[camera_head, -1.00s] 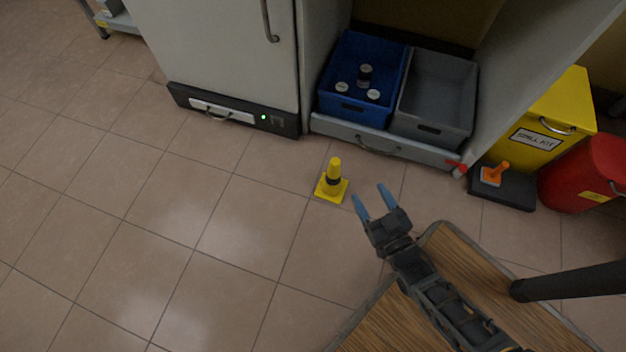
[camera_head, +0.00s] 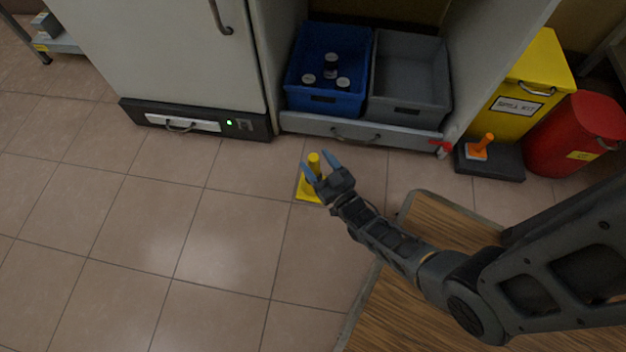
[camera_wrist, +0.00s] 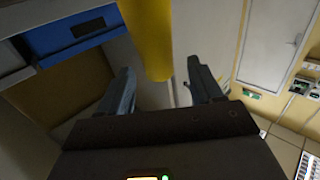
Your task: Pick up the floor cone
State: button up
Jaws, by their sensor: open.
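The yellow floor cone (camera_head: 313,163) stands upright on the tiles in front of the cabinet, with its yellow square base (camera_head: 306,192) partly hidden behind my gripper. My gripper (camera_head: 319,164) is open, and its two blue fingertips lie on either side of the cone in the head view.
Behind the cone are a blue crate (camera_head: 335,101) with several bottles and a grey crate (camera_head: 408,112). A yellow spill kit bin (camera_head: 545,70), a red bin (camera_head: 575,130) and an orange-handled item (camera_head: 482,148) stand at right. Floor at left is clear.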

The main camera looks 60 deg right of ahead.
jog(key=shift+x, duration=1.15)
jog(key=shift+c, duration=0.3)
grip_shut()
